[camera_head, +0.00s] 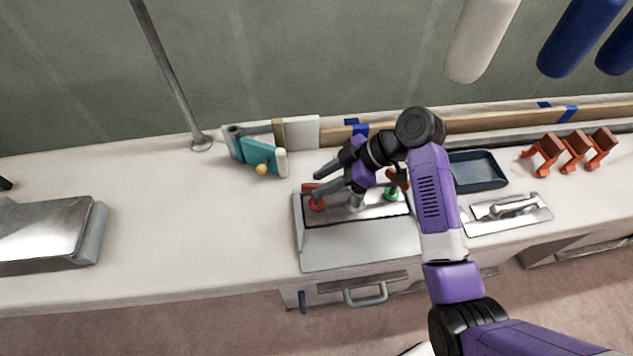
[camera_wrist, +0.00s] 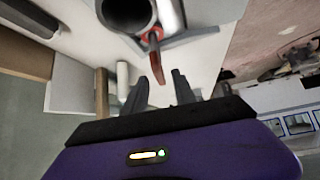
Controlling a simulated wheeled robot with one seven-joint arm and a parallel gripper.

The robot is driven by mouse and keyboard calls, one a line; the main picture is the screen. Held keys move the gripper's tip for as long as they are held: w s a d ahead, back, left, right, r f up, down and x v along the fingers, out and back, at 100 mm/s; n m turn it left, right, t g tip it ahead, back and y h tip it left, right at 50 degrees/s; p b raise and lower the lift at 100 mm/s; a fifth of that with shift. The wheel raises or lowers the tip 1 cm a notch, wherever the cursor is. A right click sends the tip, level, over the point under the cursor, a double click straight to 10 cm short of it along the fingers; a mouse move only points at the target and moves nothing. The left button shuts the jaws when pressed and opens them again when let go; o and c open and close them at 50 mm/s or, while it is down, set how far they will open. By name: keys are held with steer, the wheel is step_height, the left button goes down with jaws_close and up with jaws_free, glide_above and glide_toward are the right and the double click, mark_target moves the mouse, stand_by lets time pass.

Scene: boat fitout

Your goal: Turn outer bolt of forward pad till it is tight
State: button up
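A grey block with a sloped front (camera_head: 360,243) stands at the counter's front edge. On its dark top strip, a red-handled bolt (camera_head: 316,204) is at the left end and a green-handled bolt (camera_head: 392,194) at the right. A grey metal cylinder (camera_head: 356,201) is between them. I cannot tell which is the outer bolt of the forward pad. My gripper (camera_head: 321,182) is open above the block's left end, fingers pointing left. In the wrist view, a red lever (camera_wrist: 155,55) reaches towards the gap between the open fingers, with space on both sides.
A teal tool (camera_head: 260,155) with a yellow knob lies behind and left of the block. A dark tray (camera_head: 478,172), a trowel (camera_head: 505,207) and several orange clamps (camera_head: 571,151) are to the right. A metal pole (camera_head: 172,75) rises at the back. The counter's left middle is clear.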

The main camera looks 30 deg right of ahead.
steer(key=shift+x, duration=1.15)
jaws_close()
steer(key=shift+s+a+m+p, duration=0.1)
steer(key=shift+m+p, duration=0.2)
steer(key=m+t+h+p, duration=0.1)
steer(key=m, duration=0.1)
steer(key=m+t+h+p, duration=0.1)
steer(key=m+p, duration=0.1)
steer(key=shift+r+t, duration=0.2)
steer(key=shift+t, duration=0.2)
steer(key=shift+m+t+h+p, duration=0.8)
steer(key=shift+m+h+p, duration=0.65)
steer(key=shift+m, duration=0.55)
steer(key=shift+w, duration=0.2)
